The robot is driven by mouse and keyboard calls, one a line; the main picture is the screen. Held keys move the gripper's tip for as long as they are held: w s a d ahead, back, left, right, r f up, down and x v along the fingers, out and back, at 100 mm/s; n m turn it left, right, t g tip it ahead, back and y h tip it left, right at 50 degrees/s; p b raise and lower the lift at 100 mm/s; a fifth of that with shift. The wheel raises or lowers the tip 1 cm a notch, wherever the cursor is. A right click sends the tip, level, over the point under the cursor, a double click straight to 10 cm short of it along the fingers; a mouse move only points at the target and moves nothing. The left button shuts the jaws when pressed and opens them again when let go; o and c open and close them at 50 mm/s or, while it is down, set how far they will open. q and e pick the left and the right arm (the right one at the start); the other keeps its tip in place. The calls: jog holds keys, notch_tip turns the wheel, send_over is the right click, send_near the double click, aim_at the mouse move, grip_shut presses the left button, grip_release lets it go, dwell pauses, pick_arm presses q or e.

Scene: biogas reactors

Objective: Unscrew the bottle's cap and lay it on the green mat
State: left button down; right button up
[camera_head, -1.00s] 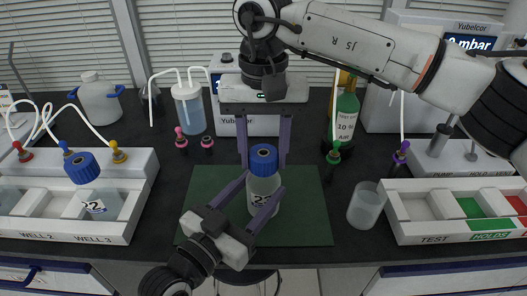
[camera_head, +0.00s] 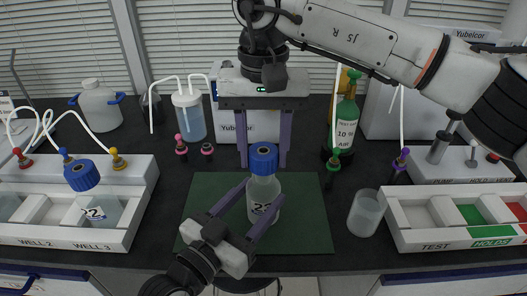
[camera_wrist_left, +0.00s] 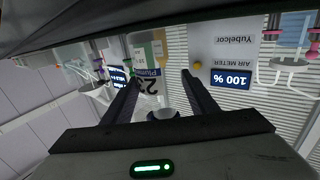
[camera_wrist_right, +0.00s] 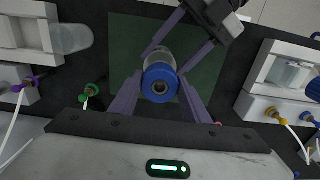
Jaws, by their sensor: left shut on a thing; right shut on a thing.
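The bottle (camera_head: 264,190), clear with a white label and a blue cap (camera_head: 264,157), stands upright over the green mat (camera_head: 305,230). My left gripper (camera_head: 248,205) is shut on the bottle's body from the lower left; its fingers also frame the bottle in the left wrist view. My right gripper (camera_head: 263,155) points down from above and is shut on the cap, one finger on each side. In the right wrist view the blue cap (camera_wrist_right: 160,83) lies between the fingertips, above the bottle. I cannot tell whether the cap still sits on the thread.
A clear beaker (camera_head: 366,213) stands right of the mat. A white tray with wells (camera_head: 65,238) at left holds another blue-capped bottle (camera_head: 82,176). A test tray (camera_head: 410,235) is at right. A green gas bottle (camera_head: 346,125) stands behind. The mat's right part is bare.

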jog(key=shift+r, duration=2.05)
pick_arm(q)
jog(key=c, duration=0.6)
grip_release()
jog(key=shift+c, duration=0.2)
